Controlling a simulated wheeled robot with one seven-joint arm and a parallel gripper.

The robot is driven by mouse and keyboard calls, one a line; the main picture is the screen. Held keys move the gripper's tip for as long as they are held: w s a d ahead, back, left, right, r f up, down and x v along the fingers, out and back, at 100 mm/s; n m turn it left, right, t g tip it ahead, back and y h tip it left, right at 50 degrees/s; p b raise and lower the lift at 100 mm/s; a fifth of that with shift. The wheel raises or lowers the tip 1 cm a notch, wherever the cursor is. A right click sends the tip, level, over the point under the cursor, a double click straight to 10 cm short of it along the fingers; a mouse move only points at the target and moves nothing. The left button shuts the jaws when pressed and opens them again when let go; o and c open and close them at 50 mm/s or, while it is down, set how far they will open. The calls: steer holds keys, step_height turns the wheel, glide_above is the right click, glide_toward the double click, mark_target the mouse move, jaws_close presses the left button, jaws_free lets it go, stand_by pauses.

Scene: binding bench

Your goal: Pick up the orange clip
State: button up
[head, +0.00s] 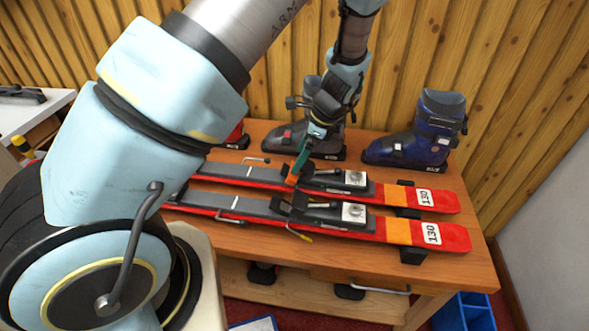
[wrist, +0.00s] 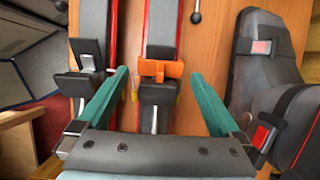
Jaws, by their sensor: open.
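The orange clip (wrist: 160,70) lies across a ski binding in the wrist view, with a notch on its near side. In the head view, a small part of the orange clip (head: 292,180) shows just below my fingers, on the far ski (head: 436,200). My gripper (wrist: 160,76) is open, its two teal fingers at the left and right of the clip with a gap on each side. In the head view, my gripper (head: 298,168) points down over the far ski. I cannot tell whether the fingertips are level with the clip or above it.
The near red ski (head: 455,238) lies parallel on the wooden bench (head: 475,262). A grey boot (head: 325,142) and a blue boot (head: 410,145) stand behind the skis. The grey boot (wrist: 265,75) is close on the right in the wrist view. A blue crate (head: 465,312) stands below.

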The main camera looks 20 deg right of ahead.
steer(key=shift+p+x, duration=0.8)
steer(key=shift+x, duration=1.35)
steer(key=shift+d, duration=0.15)
steer(key=shift+c, duration=0.4)
steer(key=c, duration=1.1)
steer(key=shift+o, duration=0.2)
steer(key=shift+r, duration=0.1)
